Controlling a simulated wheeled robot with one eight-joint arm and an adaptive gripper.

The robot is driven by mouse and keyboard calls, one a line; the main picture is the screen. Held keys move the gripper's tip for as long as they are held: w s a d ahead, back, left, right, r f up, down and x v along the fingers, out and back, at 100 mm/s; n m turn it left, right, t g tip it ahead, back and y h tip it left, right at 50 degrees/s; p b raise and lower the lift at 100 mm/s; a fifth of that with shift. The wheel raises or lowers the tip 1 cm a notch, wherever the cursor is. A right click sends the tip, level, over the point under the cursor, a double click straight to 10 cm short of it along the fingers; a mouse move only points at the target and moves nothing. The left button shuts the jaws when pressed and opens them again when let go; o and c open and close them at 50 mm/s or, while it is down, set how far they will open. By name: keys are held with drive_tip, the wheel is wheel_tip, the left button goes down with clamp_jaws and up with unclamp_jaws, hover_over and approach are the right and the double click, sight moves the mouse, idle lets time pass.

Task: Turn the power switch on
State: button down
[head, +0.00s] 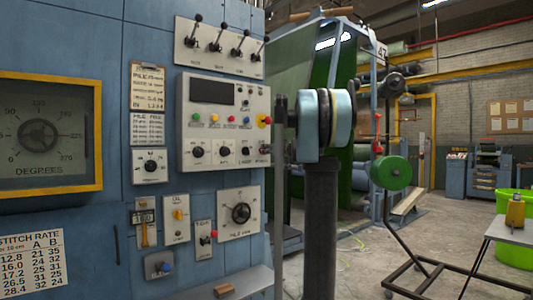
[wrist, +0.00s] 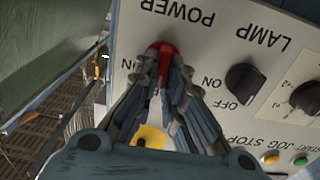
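My gripper cannot be made out clearly there.
A yellow disc (wrist: 150,136) shows between my fingers. The black lamp knob (wrist: 245,82) sits beside the power switch. A red-and-yellow stop button (head: 264,121) is on the panel in the head view. Open floor (head: 435,235) lies to the right.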

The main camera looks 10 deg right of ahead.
drive_tip(key=shift+d+m, duration=0.1)
drive_tip(key=shift+m, duration=0.3)
drive_tip(key=shift+w+d+f+m, duration=0.1)
drive_tip(key=shift+d+f+m, duration=0.1)
drive_tip(key=shift+m, duration=2.65)
drive_tip(key=shift+w+d+f+m, duration=0.1)
drive_tip(key=shift+d+f+m, duration=0.1)
drive_tip(key=shift+m, duration=2.6)
drive_tip(key=shift+w+d+f+m, duration=0.1)
drive_tip(key=shift+d+f+m, duration=0.1)
drive_tip(key=shift+m, duration=2.65)
drive_tip(key=shift+a, duration=0.1)
drive_tip(key=c, duration=1.7)
unclamp_jaws()
drive_tip(key=shift+f, duration=0.1)
drive_tip(key=shift+s, duration=0.1)
